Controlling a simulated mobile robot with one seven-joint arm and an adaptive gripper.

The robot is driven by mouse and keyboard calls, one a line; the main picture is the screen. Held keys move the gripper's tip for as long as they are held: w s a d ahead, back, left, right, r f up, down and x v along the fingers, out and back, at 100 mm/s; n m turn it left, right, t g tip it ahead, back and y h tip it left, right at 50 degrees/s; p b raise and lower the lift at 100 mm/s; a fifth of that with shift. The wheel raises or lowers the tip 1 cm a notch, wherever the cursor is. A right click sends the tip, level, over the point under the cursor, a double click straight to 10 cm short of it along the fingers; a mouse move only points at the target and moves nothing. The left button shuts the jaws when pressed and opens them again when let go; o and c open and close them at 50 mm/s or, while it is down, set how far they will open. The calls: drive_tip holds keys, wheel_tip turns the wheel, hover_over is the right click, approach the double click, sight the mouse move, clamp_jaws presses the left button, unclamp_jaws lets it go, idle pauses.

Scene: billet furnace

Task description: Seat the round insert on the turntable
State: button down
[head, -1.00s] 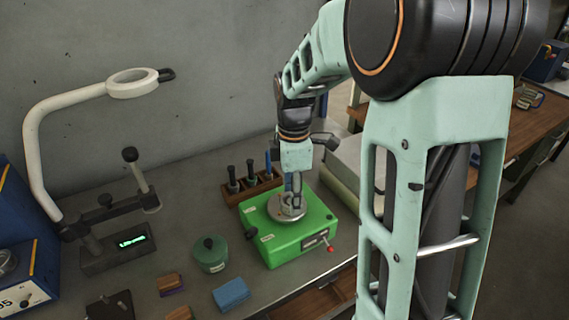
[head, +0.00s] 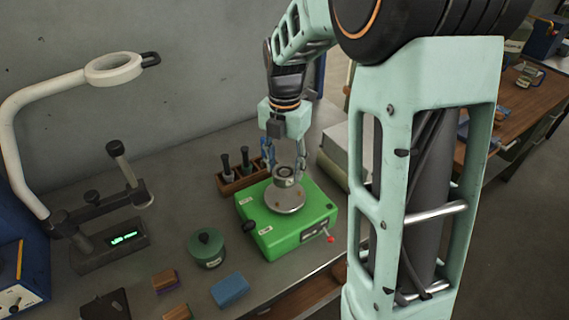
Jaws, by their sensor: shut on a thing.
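The turntable is a grey round plate (head: 285,199) on top of a bright green box (head: 265,232) on the bench. The round insert (head: 287,180), a short grey metal cylinder with a dark hole in its top, stands upright over the middle of the plate. My gripper (head: 286,171) points down above the turntable, with its fingers on either side of the insert, shut on it. I cannot tell whether the insert's underside touches the plate.
A wooden rack (head: 243,180) with dark-handled tools stands behind the green box. A green round container (head: 207,248) and a blue block (head: 230,289) lie to its front left. A magnifier lamp (head: 112,68) and a dark instrument (head: 110,243) stand farther left.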

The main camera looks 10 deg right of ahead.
sight(285, 172)
drive_tip(key=shift+w+f+b, duration=0.1)
drive_tip(key=shift+f+b, duration=1.45)
drive_tip(key=shift+f, duration=0.75)
drive_tip(key=shift+f+b, duration=0.3)
drive_tip(key=shift+f, duration=0.3)
drive_tip(key=c, duration=1.4)
unclamp_jaws()
drive_tip(key=shift+o, duration=0.2)
wheel_tip(285, 172, up, 8)
drive_tip(key=p, duration=0.6)
drive_tip(key=shift+r+p, duration=0.25)
drive_tip(key=shift+p, duration=0.15)
drive_tip(key=shift+r+p, duration=0.4)
drive_tip(key=shift+r, duration=0.9)
drive_tip(key=shift+d, duration=0.1)
